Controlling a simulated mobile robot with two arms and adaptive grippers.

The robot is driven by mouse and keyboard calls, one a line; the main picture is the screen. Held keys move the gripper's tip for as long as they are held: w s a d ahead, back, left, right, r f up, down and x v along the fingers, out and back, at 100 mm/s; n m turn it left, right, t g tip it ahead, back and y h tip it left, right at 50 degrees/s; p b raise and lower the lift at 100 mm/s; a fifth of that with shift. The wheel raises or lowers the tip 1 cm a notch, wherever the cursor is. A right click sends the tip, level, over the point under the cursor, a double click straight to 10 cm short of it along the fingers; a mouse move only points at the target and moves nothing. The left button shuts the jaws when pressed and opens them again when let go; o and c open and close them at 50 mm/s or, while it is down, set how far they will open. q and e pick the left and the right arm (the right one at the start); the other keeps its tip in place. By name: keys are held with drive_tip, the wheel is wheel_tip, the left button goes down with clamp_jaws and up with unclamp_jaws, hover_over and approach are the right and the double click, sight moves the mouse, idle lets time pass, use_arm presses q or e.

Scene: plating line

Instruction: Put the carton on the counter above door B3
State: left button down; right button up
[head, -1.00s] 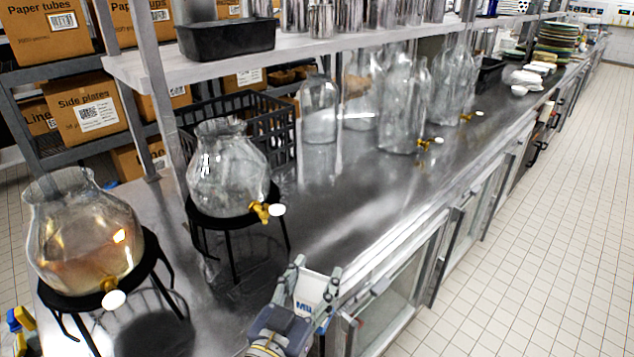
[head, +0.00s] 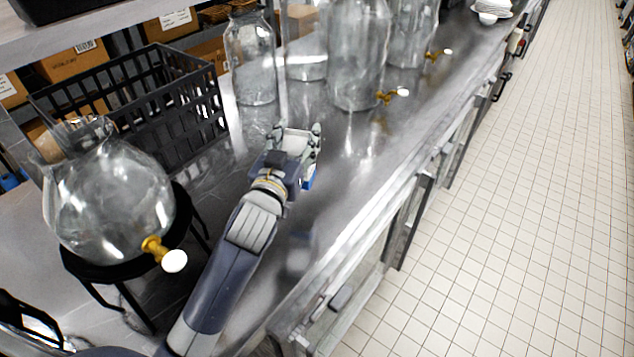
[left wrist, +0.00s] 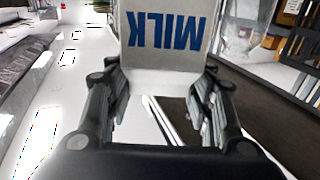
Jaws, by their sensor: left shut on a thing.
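The carton (left wrist: 170,45) is white with blue "MILK" lettering, which shows upside down in the left wrist view. My left gripper (left wrist: 162,85) is shut on it, one finger on each side. In the head view my left gripper (head: 296,140) is over the steel counter (head: 350,190), and the carton (head: 291,142) shows only as a small pale part between the fingers. I cannot tell whether the carton touches the counter. Cabinet doors (head: 405,215) line the counter's front, and I can read no door labels. My right gripper is not in view.
A glass dispenser (head: 110,200) with a gold tap stands on a black stand at the left. A black crate (head: 165,115) is behind it. Glass jars (head: 357,55) stand beyond my gripper. The counter's front strip is clear.

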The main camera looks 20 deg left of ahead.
use_arm(q)
drive_tip(key=shift+w+a+r, duration=0.15)
drive_tip(key=shift+w+r, duration=0.65)
drive_tip(key=shift+r, duration=0.2)
drive_tip(key=shift+w+a+f, duration=0.1)
drive_tip(key=shift+w+f, duration=0.05)
drive_tip(key=shift+w, duration=0.2)
wheel_tip(320, 180, down, 6)
drive_tip(key=shift+w+r, duration=0.15)
wheel_tip(320, 180, down, 3)
drive_tip(key=shift+f, duration=0.5)
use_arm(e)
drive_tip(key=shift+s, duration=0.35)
